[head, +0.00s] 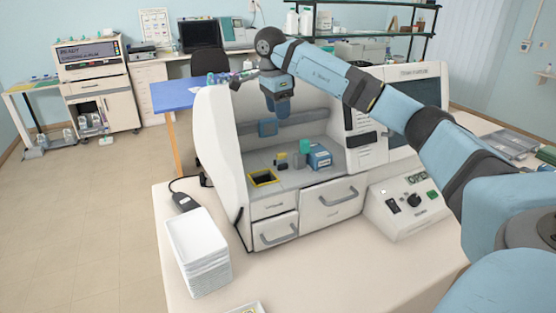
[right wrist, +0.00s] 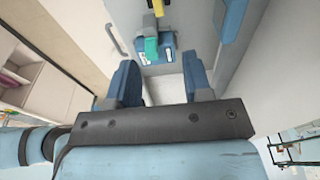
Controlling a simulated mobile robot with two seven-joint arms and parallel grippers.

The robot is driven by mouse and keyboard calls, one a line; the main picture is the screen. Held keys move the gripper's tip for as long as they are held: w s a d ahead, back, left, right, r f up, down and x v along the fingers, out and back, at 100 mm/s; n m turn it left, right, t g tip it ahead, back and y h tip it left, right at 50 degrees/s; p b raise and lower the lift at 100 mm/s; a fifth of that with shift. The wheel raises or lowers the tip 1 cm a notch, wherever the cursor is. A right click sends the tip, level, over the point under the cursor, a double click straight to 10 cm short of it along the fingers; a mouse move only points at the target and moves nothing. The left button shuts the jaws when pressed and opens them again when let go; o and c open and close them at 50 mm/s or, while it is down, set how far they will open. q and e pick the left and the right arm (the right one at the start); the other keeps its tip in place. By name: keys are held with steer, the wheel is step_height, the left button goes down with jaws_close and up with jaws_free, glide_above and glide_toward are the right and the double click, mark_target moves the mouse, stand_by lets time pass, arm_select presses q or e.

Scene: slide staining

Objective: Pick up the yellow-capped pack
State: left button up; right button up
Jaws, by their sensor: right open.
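My left gripper is not in view.
A teal-topped item (head: 305,146) and a blue labelled box (head: 320,156) stand right of the pack. The machine's white side wall (head: 218,145) bounds the bay.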

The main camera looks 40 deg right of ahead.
glide_above(282, 153)
steer(key=a, duration=0.1)
step_height(282, 153, down, 8)
steer(key=shift+r, duration=0.25)
steer(key=shift+d+f+p, duration=0.1)
steer(key=shift+f+p, duration=0.35)
steer(key=shift+f, duration=0.45)
steer(key=f, duration=0.3)
steer(key=shift+d+f+p, duration=0.2)
steer(key=shift+p, duration=0.2)
steer(key=shift+d+f, duration=0.1)
steer(key=shift+f, duration=0.35)
steer(key=shift+c, duration=0.4)
jaws_close()
